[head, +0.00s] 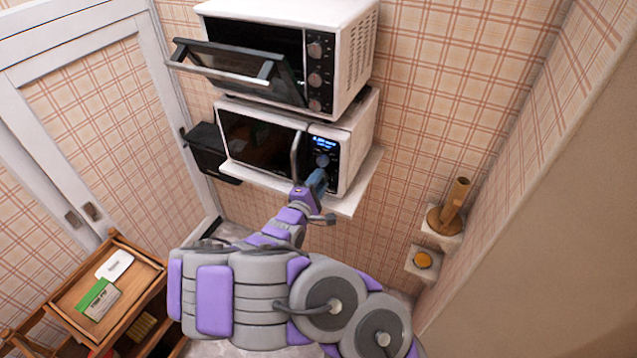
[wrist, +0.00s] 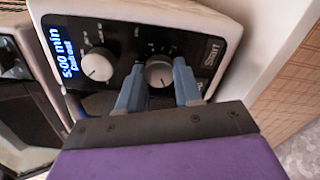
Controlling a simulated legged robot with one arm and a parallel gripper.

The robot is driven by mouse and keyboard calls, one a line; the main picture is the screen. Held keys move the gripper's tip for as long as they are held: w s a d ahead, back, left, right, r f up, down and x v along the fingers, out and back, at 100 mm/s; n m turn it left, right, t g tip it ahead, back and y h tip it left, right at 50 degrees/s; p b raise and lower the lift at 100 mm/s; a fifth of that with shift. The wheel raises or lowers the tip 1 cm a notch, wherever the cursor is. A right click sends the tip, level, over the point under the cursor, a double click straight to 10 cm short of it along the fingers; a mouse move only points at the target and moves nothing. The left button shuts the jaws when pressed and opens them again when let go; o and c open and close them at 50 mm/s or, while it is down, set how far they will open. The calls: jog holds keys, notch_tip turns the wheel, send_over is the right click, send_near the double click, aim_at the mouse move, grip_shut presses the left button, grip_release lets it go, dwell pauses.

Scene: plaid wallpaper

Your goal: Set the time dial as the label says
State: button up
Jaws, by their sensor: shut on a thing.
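The lower microwave (head: 262,140) has a dark control panel with a blue-lit display (head: 322,142). In the wrist view the display (wrist: 64,52) reads "5:00 min" with a smaller line below. My gripper (head: 316,180) is at the panel's lower part. In the wrist view my gripper's (wrist: 158,72) blue fingers are shut on the silver dial (wrist: 159,75) by the Start button (wrist: 212,54), one finger on each side. A second, whiter dial (wrist: 97,65) sits between it and the display, untouched. The marks around the dials are too small to read.
An upper oven (head: 345,45) with its door (head: 238,72) hanging open stands above the microwave. A wooden cart (head: 135,300) at lower left carries a green-and-white box (head: 98,300) with unclear lettering. Small wall shelves (head: 440,238) are at right.

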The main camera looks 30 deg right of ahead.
jog(key=shift+f, duration=0.15)
jog(key=o, duration=0.8)
jog(key=shift+w, duration=0.1)
jog(key=shift+o, duration=1.2)
jog(key=shift+a, duration=0.1)
jog(key=p+v, duration=0.1)
jog(key=v, duration=1.6)
jog(key=shift+a, duration=0.1)
